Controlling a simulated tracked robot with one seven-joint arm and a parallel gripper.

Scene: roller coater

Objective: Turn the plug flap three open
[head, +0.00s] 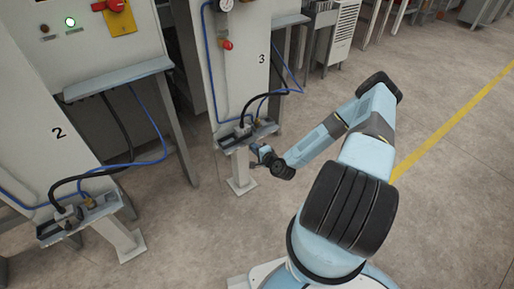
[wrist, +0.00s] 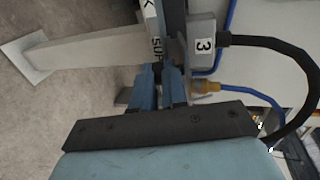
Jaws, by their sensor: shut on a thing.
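Station three (head: 262,58) carries a small shelf at its lower front with the plug (head: 243,130) on it. In the wrist view the grey plug marked 3 (wrist: 204,44) has a thick black cable leaving it. My gripper (head: 258,152) is at the front edge of this shelf, just below the plug. In the wrist view its two blue fingers (wrist: 159,72) are close together at the shelf edge, shut on a small dark part, which I take to be the plug flap three. The fingers hide most of it, and I cannot tell the flap's angle.
A brass-coloured hose fitting (wrist: 208,86) with a blue hose sits close to the fingers. A pale support post (head: 239,170) stands under the shelf. Station two (head: 60,135) with a similar shelf is on the left. The floor at right is clear.

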